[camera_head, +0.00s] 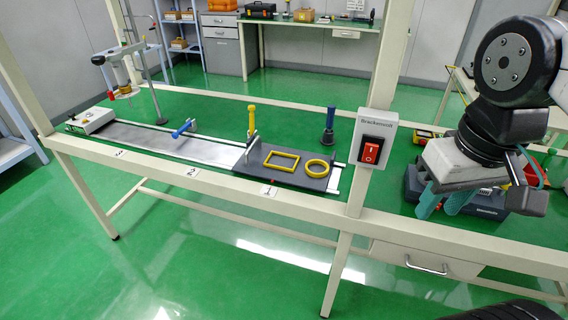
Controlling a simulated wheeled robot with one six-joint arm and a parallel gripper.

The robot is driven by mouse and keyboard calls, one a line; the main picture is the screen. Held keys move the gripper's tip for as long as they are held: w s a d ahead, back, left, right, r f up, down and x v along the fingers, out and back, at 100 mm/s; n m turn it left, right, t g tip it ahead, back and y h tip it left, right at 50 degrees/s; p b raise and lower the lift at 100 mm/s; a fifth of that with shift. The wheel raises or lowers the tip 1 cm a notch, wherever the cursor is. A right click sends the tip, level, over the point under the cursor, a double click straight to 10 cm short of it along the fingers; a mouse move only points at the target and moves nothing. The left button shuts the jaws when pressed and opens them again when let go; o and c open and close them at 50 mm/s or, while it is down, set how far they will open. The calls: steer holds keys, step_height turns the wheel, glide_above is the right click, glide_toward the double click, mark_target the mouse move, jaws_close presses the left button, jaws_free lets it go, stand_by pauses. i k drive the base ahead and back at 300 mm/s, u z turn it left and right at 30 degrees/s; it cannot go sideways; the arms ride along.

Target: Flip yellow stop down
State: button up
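The yellow stop (252,119) is a yellow-handled lever standing upright at the rear edge of the dark plate on the rail. A blue stop (182,130) further left along the rail is tilted low across the track. My gripper (442,208) hangs at the right with its teal fingertips pointing down, apart and seemingly empty. It is far to the right of the yellow stop, in front of a dark toolbox. Part of its far side is hidden by its own body.
A yellow rectangular frame (282,160) and yellow ring (318,168) lie on the dark plate (255,171). A dark blue upright piece (328,126) stands behind them. A red switch box (372,139) is on the post between my gripper and the rail. A white box (92,120) sits at the rail's left end.

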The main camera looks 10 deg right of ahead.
mark_target(251, 108)
steer(key=k, duration=0.65)
steer(key=u, duration=0.45)
steer(key=i, duration=1.5)
steer(key=z, duration=0.2)
